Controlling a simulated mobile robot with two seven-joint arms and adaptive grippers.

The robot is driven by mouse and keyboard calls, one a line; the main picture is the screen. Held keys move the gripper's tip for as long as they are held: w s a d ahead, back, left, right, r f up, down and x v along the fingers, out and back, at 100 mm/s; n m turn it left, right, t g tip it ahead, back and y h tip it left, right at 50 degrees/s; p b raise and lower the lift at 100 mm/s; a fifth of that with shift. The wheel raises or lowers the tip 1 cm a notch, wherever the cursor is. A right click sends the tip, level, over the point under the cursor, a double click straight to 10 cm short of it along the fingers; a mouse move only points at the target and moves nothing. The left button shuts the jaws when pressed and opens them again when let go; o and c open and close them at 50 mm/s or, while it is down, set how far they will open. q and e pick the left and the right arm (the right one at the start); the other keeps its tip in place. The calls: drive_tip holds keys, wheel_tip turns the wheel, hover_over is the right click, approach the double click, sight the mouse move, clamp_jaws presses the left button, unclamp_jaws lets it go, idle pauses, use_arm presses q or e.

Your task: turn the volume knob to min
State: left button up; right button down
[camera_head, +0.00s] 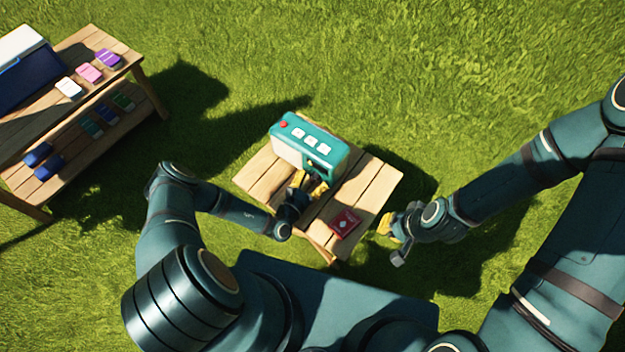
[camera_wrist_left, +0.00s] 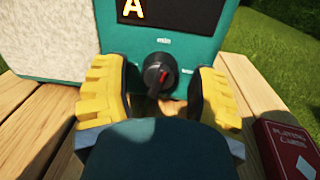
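The teal radio (camera_head: 322,150) stands on the small wooden table in the head view, with white buttons and a red button on top. My left gripper (camera_head: 309,186) is at the radio's front, open, with one yellow finger on each side of the knob and gaps between. My right gripper (camera_head: 391,226) hangs right of the table, away from the radio; its finger opening is unclear.
A red playing-card box (camera_head: 344,223) lies on the small table (camera_head: 262,172), right of my left gripper. A two-level wooden shelf table (camera_head: 100,40) at the left holds several small coloured boxes and a blue-and-white cooler (camera_head: 25,70). Grass lies around.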

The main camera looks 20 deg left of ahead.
use_arm(q)
clamp_jaws()
drive_tip(key=shift+r+n, duration=0.1)
drive_tip(key=shift+n, duration=1.6)
drive_tip(key=shift+o, duration=1.7)
unclamp_jaws()
drive_tip(key=v, duration=1.2)
drive_tip(key=shift+a+r, duration=0.1)
